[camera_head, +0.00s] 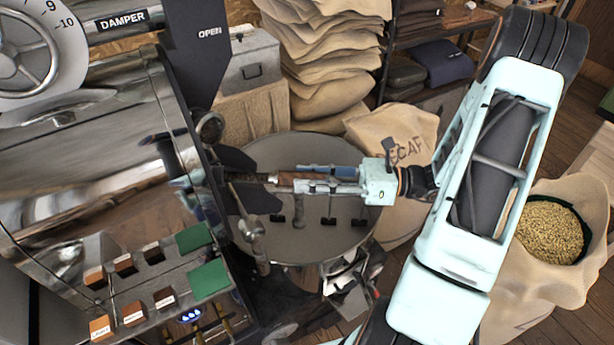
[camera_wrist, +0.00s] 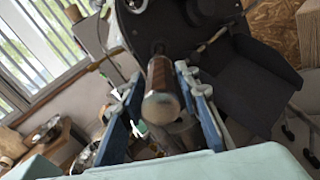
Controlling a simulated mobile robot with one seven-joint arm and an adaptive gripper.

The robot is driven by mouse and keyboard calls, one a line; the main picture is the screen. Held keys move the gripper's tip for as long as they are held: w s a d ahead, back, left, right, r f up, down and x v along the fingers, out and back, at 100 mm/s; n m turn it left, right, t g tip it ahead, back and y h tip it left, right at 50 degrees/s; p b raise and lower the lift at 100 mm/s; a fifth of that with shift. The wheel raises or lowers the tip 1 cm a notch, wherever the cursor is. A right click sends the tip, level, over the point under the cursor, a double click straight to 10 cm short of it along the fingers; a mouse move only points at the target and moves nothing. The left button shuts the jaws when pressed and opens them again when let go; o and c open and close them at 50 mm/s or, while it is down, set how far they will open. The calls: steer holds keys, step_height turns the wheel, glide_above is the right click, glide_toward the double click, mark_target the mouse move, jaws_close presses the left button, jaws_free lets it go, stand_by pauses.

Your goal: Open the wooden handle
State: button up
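The wooden handle (camera_wrist: 162,82) is a brown grip with a rounded metal end cap, on a metal rod from the roaster's dark front. In the wrist view it points towards the camera, between the two blue fingers of my gripper (camera_wrist: 161,72). The fingers are spread apart on either side of it, with a visible gap on the left. I cannot tell whether the right finger touches it. In the head view my gripper (camera_head: 279,181) reaches left over the round cooling tray (camera_head: 330,148). It covers much of the handle (camera_head: 299,175) there.
A thin metal lever (camera_head: 247,215) is just below my gripper. Stacked sacks (camera_head: 325,60) stand behind; an open sack of beans (camera_head: 550,235) is at right.

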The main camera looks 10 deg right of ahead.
steer(key=shift+o, duration=0.7)
steer(key=v, duration=1.2)
steer(key=shift+c, duration=0.5)
